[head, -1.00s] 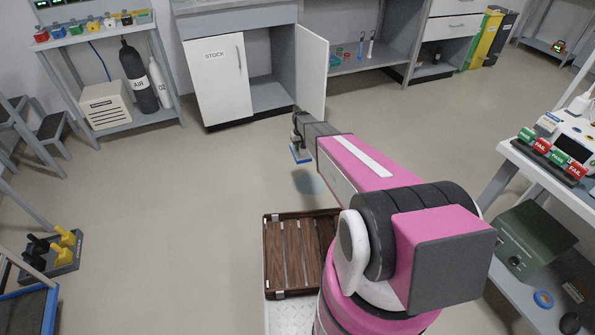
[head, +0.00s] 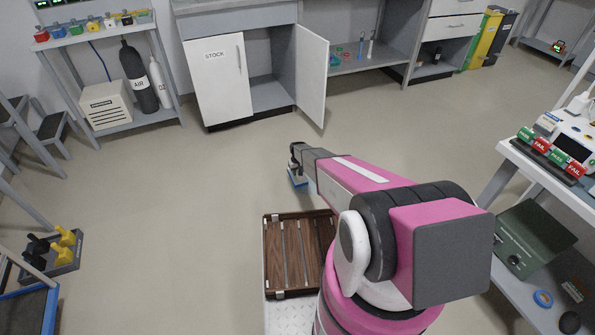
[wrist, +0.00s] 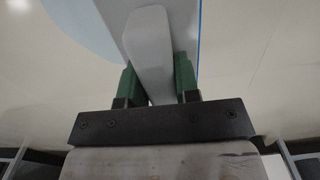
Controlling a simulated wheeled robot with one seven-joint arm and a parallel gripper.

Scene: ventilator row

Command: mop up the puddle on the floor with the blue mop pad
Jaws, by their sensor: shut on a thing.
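The blue mop pad (head: 298,179) is in the head view, low over the floor at the end of my arm. My gripper (head: 296,163) is above it. In the wrist view, the green fingers of my gripper (wrist: 157,80) are shut on the pad's pale grey handle (wrist: 150,45). The pad's grey top and blue edge (wrist: 199,40) show behind the handle. The puddle (wrist: 82,28) is a pale blue patch at the upper left of the wrist view, beside and partly behind the pad. In the head view the pad and arm hide most or all of it. I cannot tell whether the pad touches the floor.
A brown slatted tray (head: 290,250) is beside my arm's base. The stock cabinet (head: 217,85) stands behind, its right door (head: 312,80) swung open toward the floor. A bench (head: 530,170) is at right, a yellow-handled rack (head: 60,250) at left. The floor between is clear.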

